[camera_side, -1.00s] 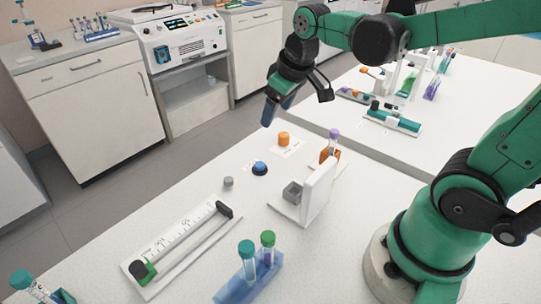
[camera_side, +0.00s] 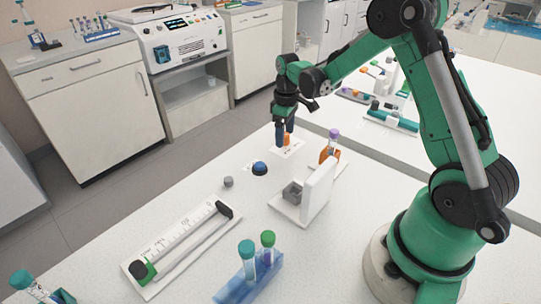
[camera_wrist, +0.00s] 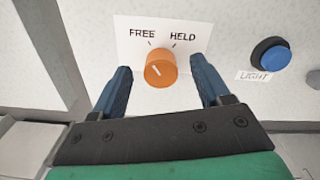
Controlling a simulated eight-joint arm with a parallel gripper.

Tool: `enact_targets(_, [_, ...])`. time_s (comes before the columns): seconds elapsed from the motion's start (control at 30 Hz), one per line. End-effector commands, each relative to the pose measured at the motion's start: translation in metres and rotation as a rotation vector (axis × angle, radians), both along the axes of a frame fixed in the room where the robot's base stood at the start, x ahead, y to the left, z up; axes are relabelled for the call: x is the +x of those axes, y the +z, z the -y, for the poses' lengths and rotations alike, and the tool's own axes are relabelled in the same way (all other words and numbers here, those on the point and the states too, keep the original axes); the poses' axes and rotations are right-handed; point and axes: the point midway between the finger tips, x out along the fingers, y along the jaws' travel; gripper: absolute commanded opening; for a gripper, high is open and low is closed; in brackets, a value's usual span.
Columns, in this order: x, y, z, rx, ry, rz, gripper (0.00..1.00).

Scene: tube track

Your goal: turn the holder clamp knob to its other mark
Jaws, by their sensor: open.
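The orange clamp knob (camera_wrist: 161,70) sits on a white plate (camera_wrist: 133,52) marked FREE on the left and HELD on the right in the wrist view. A white line on the knob's face points up and left, toward the FREE side. My gripper (camera_wrist: 162,80) is open, with one blue finger on each side of the knob and a visible gap to each. In the side view the knob (camera_side: 287,140) is partly hidden behind my gripper (camera_side: 284,142), which points down at it. I cannot tell if the fingertips reach the table.
A blue LIGHT button (camera_wrist: 271,55) is right of the knob; it also shows in the side view (camera_side: 260,168). A white holder (camera_side: 318,190), an orange rack with a purple-capped tube (camera_side: 333,134), a slide track (camera_side: 185,245) and a blue tube rack (camera_side: 250,280) stand nearby.

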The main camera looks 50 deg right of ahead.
Motion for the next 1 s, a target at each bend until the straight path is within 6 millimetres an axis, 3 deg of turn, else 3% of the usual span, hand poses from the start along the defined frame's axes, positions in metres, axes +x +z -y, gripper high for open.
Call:
enact_targets(0.37, [-0.0001,-0.0091,-0.0003,-0.001,0.000,0.001,0.67])
enact_targets(0.6, [-0.0001,-0.0088,-0.0003,-0.001,-0.001,0.001,0.00])
enact_targets(1.0, [0.0000,-0.0086,-0.0005,0.000,-0.059,0.001,0.00])
